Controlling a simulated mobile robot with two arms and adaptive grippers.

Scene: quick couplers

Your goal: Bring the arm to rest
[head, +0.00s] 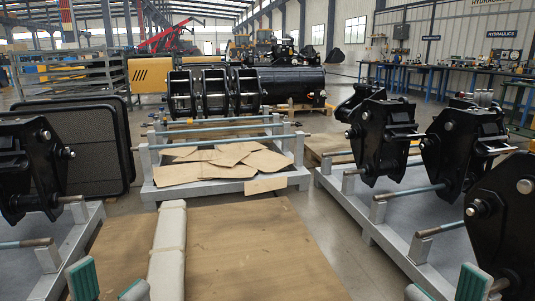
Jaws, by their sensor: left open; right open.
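My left gripper (108,286) is at the bottom left edge of the head view. Its two green-padded fingertips stand apart with nothing seen between them. My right gripper (446,288) is at the bottom right edge, also with its green-padded fingertips apart and no object seen between them. Only the fingertips of both show; the rest of each arm is out of the picture. Black quick couplers (374,135) sit on the bars of a grey rack (345,186) at the right. Another black coupler (30,165) is at the left edge.
A pale long beam (168,245) lies on a brown board (250,250) in the middle. A grey rack (225,192) with cardboard pieces (215,163) stands beyond it. More black couplers (214,90) are behind. Bare floor (335,225) shows between the board and the right rack.

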